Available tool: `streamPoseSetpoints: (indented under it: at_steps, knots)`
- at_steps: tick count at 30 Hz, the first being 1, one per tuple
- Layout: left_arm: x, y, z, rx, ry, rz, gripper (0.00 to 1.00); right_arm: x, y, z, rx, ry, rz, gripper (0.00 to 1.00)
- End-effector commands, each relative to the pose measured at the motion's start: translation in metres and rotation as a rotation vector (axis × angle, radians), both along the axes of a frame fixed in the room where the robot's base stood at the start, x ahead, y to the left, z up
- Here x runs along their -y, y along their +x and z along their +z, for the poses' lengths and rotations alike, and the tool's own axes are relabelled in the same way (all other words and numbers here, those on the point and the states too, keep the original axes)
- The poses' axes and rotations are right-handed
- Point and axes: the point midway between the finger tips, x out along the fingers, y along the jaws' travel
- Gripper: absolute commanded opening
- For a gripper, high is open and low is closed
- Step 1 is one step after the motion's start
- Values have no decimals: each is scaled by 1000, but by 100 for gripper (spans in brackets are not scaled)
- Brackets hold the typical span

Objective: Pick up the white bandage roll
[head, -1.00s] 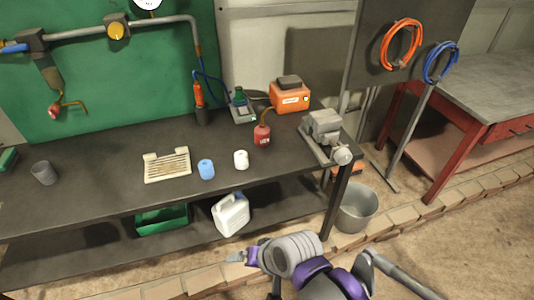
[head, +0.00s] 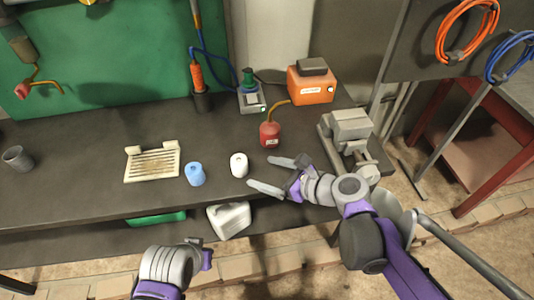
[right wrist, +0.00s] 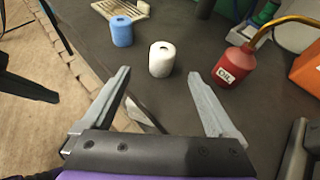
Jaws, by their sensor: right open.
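The white bandage roll (head: 239,165) stands upright on the dark workbench, near its front edge. My right gripper (head: 262,173) is open and empty, just to the right of the roll, with its fingers pointing toward it. In the right wrist view, the white bandage roll (right wrist: 161,59) is ahead of the spread fingertips of the right gripper (right wrist: 160,75) and not between them. My left arm shows at the bottom of the head view, where the left gripper (head: 200,250) is partly seen in front of the bench; its jaws are unclear.
A blue roll (head: 195,174) stands left of the white one, with a slatted cream tray (head: 153,164) beyond it. A red oil can (head: 270,134) stands behind right. A grey vise (head: 350,135) is at the bench's right end. A white jug (head: 229,218) sits below.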

Motion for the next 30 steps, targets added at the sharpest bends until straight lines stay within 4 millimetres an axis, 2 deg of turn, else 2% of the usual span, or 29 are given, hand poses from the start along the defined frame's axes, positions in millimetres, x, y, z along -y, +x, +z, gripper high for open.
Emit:
streamPoseSetpoints:
  at_steps: [12,19,25,30]
  knots:
    - [0,-1,-6,-2,0,0,0,-42,26,-17,-27,35,-12,93]
    - [0,-1,-6,-2,0,0,0,-57,36,-24,-25,34,-12,93]
    - [0,-1,-7,-2,0,0,0,-80,52,-34,-24,33,-10,93]
    - [0,-1,-7,-2,0,0,0,-88,57,-38,-25,34,-14,93]
